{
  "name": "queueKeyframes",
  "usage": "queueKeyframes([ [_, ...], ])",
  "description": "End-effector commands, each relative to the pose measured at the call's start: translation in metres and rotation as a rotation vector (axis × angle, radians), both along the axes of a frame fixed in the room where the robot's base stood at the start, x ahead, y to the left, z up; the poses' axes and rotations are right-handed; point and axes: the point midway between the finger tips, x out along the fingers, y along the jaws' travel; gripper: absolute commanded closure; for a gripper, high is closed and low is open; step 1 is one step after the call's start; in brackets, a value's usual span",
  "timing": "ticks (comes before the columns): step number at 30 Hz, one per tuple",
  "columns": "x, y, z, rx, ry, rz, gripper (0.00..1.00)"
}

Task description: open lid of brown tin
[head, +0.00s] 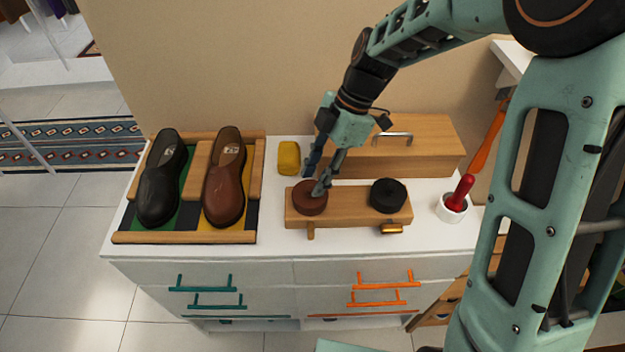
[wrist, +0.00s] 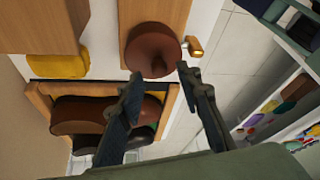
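The brown tin (head: 310,197) is round with a closed-looking lid. It sits at the left end of a low wooden stand (head: 350,208), left of a black tin (head: 388,196). My gripper (head: 317,178) is at the brown tin from above; one dark finger overlaps the tin's top right in the head view. In the wrist view my gripper (wrist: 158,84) has its two fingers spread with nothing between the tips. There the brown tin (wrist: 152,50) lies just beyond the fingertips. I cannot tell whether a finger touches it.
A wooden box (head: 425,142) with a metal handle stands behind the stand. A yellow block (head: 289,158) is behind left. A tray (head: 185,237) with a black and a brown shoe is left. A white cup (head: 451,209) with a red-handled item is right.

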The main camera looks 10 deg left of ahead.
Motion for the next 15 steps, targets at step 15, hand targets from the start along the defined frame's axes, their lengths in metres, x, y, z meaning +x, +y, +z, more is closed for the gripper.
queueKeyframes([
  [15, -0.004, 0.006, -0.02, 0.0, -0.001, -0.001, 0.68],
])
